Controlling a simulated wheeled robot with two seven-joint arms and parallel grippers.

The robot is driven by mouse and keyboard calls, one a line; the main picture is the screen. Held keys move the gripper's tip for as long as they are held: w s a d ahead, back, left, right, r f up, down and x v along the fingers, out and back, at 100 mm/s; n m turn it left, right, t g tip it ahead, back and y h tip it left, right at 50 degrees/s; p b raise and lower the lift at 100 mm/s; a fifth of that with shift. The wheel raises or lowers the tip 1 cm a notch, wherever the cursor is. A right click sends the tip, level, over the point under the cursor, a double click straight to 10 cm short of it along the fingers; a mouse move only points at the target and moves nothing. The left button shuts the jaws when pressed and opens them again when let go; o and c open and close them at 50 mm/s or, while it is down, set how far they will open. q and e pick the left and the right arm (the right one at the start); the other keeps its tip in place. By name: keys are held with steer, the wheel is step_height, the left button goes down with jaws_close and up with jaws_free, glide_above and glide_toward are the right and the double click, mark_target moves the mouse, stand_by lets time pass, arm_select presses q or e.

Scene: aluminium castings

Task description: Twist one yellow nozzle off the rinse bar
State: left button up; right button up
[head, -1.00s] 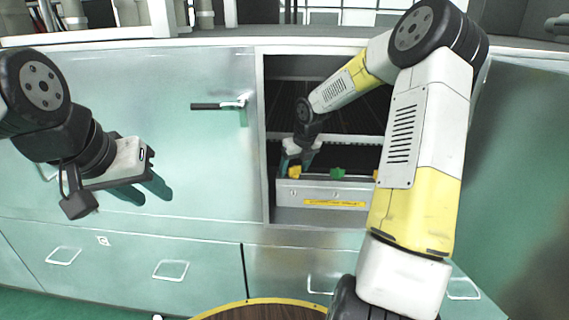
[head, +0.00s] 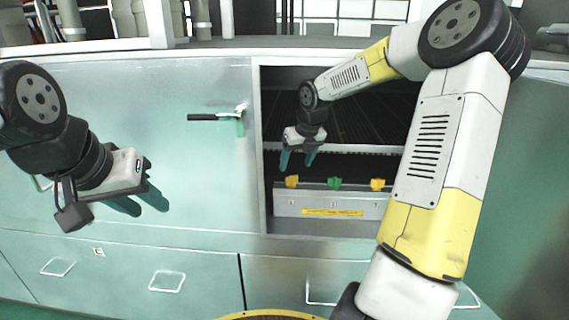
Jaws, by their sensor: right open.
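The rinse bar (head: 285,205) is a grey metal bar with a yellow label, inside the open cabinet bay. A yellow nozzle (head: 292,181) is at its left, a green nozzle (head: 334,183) in the middle and a second yellow nozzle (head: 377,184) at the right. My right gripper (head: 297,161) is open and empty, fingers down, a little above the left yellow nozzle and apart from it. My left gripper (head: 141,204) hangs in front of the cabinet door at the left, its two fingers apart with nothing between them.
A cabinet door (head: 150,115) with a black-handled latch (head: 208,117) is left of the bay. The bay's side walls and top edge frame the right arm closely. Drawers with handles (head: 166,281) are below. A round yellow-rimmed surface (head: 270,315) shows at the bottom edge.

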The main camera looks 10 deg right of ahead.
mark_target(292, 177)
steer(key=m, duration=3.5)
steer(key=shift+w+f, duration=0.15)
steer(key=shift+f, duration=0.2)
steer(key=shift+x, duration=3.5)
